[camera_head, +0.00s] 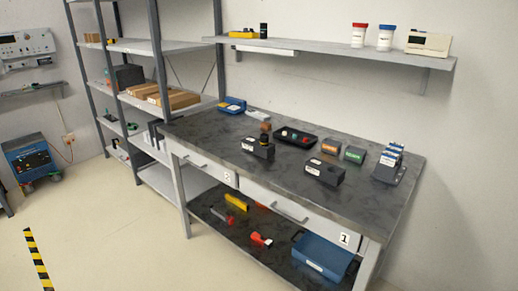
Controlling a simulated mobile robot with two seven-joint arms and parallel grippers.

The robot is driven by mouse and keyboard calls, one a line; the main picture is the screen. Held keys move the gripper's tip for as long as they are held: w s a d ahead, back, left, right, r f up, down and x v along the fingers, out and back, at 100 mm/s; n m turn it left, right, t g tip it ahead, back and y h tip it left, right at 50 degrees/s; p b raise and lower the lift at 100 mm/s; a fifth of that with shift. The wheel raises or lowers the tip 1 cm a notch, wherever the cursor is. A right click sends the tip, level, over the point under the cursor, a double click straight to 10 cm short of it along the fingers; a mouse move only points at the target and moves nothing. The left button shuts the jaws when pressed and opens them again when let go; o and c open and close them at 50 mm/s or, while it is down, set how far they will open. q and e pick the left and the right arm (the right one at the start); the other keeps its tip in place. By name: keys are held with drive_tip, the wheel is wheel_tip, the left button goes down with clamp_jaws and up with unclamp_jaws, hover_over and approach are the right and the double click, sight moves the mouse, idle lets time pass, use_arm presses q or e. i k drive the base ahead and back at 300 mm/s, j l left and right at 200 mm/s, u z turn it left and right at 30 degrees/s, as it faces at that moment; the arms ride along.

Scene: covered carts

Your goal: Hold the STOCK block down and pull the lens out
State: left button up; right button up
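Two black blocks with small white labels stand on the dark workbench (225,150). The left black block (257,151) has a dark round piece (263,139), perhaps a lens, upright at its top. The right black block (323,173) stands nearer the front right, and I see no such piece standing on it. The label print is too small to read, so I cannot tell which block is STOCK. Neither of my grippers is in view.
A black tray (312,144) with small parts, an orange-faced box (331,146), a green-faced box (354,154) and a rack (388,168) stand behind and right of the blocks. A wall shelf (330,51) hangs above. Drawers and a blue bin (320,257) are below. The floor in front is clear.

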sight(264, 138)
drive_tip(key=z, duration=0.5)
drive_tip(key=i+j+z, duration=0.2)
drive_tip(key=j, duration=0.15)
drive_tip(key=i+j+z, duration=0.2)
drive_tip(key=j+z, duration=0.25)
drive_tip(key=j, duration=0.25)
drive_tip(key=i+j, duration=0.1)
drive_tip(key=j, duration=0.25)
drive_tip(key=i+j+z, duration=0.1)
drive_tip(key=j, duration=0.25)
drive_tip(key=i+j, duration=0.15)
drive_tip(key=j, duration=0.2)
